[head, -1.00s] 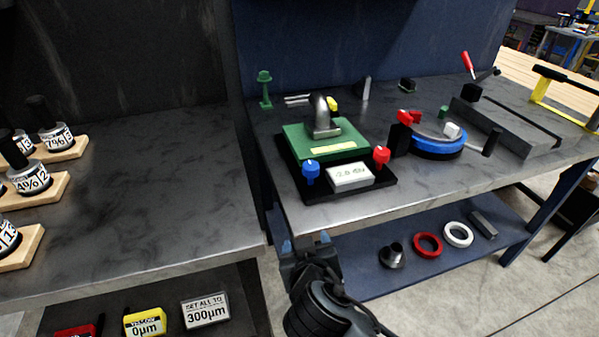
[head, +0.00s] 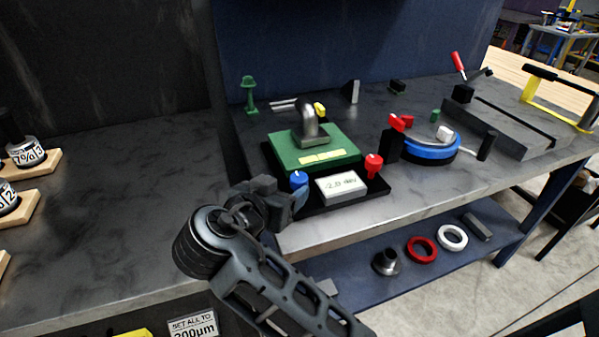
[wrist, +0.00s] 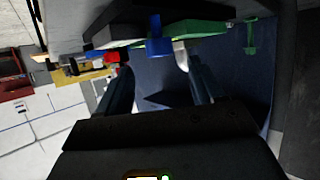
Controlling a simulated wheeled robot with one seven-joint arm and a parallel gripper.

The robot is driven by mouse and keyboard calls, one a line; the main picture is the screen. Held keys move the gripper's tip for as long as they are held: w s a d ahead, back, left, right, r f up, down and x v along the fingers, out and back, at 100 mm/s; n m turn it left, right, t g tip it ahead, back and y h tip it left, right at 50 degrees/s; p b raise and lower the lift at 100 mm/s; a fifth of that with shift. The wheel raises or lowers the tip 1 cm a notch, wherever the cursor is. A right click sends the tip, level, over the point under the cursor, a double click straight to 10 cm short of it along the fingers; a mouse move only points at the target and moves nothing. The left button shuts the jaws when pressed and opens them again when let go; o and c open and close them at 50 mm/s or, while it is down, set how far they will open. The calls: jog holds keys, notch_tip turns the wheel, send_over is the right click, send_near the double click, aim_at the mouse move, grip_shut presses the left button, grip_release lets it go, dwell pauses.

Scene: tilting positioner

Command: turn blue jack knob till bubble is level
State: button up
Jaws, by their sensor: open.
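The green tilting positioner (head: 290,153) stands on a black base on the grey workbench, with a bent grey metal part on top. The blue jack knob (head: 299,179) is at its front left corner; it also shows in the wrist view (wrist: 155,46), upside down. A white display (head: 341,186) in front appears to read "-2.0 dev". A yellow-green strip (head: 322,157) lies on the green plate; I cannot make out a bubble. My gripper (head: 290,196) is just left of the blue knob. In the wrist view my gripper (wrist: 158,85) is open, its fingers apart and short of the knob.
A red knob (head: 373,166) is at the positioner's front right. A blue round turntable (head: 430,147) with red and white parts stands to the right, beside a grey vise-like block (head: 490,125). A lower shelf holds red (head: 422,248) and white rings (head: 453,237).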

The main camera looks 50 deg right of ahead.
aim_at(298, 179)
jog(key=p+x, duration=0.1)
jog(key=x, duration=0.7)
jog(key=shift+r, duration=0.2)
jog(key=c, duration=1)
jog(key=shift+o, duration=0.2)
